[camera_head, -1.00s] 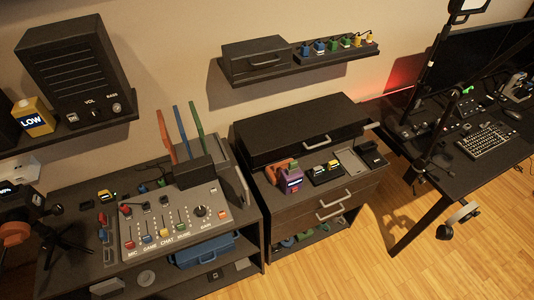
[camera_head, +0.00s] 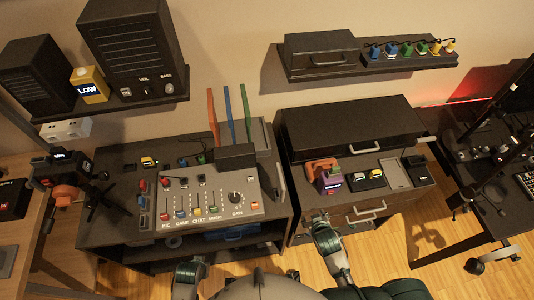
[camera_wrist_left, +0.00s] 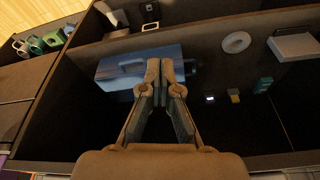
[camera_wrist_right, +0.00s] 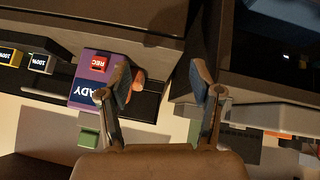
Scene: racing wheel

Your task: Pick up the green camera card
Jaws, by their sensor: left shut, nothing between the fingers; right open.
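A small green piece (camera_head: 334,170), which looks like the green camera card, is at the top of a purple box (camera_head: 328,182) on the right cabinet. In the right wrist view the green piece (camera_wrist_right: 88,137) shows beside the purple box (camera_wrist_right: 92,80), which has a red REC label; whether it is inserted is unclear. My right gripper (camera_head: 319,218) is open and empty in front of the right cabinet, with one finger overlapping the purple box in its wrist view (camera_wrist_right: 161,84). My left gripper (camera_head: 190,264) is shut and empty, low before the left cabinet; a blue case (camera_wrist_left: 130,67) lies beyond it.
An orange object (camera_head: 320,165) stands behind the purple box. Yellow and white blocks (camera_head: 368,177) and a grey tray (camera_head: 396,173) lie to its right. A mixer panel (camera_head: 210,195) and tall orange, blue and green strips (camera_head: 247,115) occupy the left cabinet. Drawer handles (camera_head: 365,208) protrude in front.

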